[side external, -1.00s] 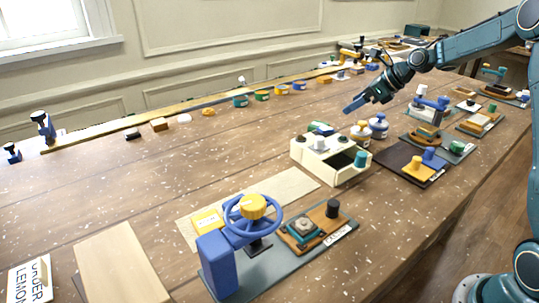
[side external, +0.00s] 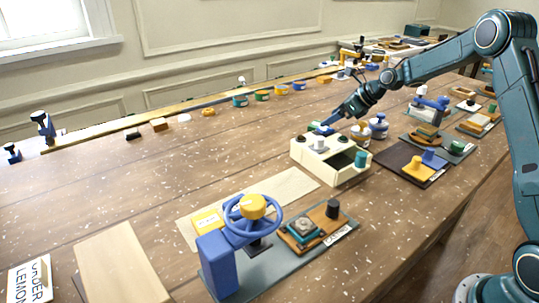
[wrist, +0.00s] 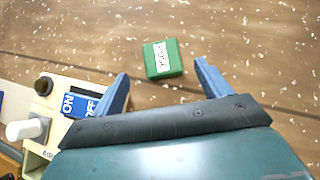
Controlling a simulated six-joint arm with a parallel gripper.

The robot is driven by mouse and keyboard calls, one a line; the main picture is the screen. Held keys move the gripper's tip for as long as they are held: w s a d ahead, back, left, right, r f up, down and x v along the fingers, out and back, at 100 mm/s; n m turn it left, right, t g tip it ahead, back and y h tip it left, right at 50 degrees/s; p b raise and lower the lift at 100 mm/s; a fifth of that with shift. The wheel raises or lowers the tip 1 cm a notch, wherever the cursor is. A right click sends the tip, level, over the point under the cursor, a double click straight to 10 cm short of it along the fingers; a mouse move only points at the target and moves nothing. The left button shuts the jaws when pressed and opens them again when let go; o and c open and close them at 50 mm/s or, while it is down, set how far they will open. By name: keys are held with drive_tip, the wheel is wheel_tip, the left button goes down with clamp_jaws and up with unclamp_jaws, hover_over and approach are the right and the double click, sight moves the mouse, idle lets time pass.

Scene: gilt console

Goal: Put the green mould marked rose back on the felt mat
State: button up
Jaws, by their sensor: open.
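The green mould (wrist: 175,68) lies flat on the wooden table, its white label reading ROSE, in the wrist view. In the side view a bit of it (side external: 313,126) shows behind the cream box, partly hidden. My gripper (wrist: 161,68) is open and empty, its blue fingers apart, with the mould ahead of and between the fingertips. In the side view my gripper (side external: 326,129) is low over the back of the box. A dark mat (side external: 388,160), which looks like the felt mat, lies right of the box, holding a yellow mould (side external: 416,168) and a blue mould (side external: 435,159).
Two lidded jars (side external: 378,127) stand right of the gripper. A press with a blue wheel (side external: 235,240) is in front.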

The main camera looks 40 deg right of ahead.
sight(318, 124)
drive_tip(key=shift+x, duration=2.6)
drive_tip(key=shift+d, duration=0.1)
drive_tip(key=shift+r, duration=0.1)
drive_tip(key=c, duration=1.2)
drive_tip(key=shift+r, duration=0.1)
wheel_tip(318, 124, up, 20)
drive_tip(key=shift+f, duration=0.1)
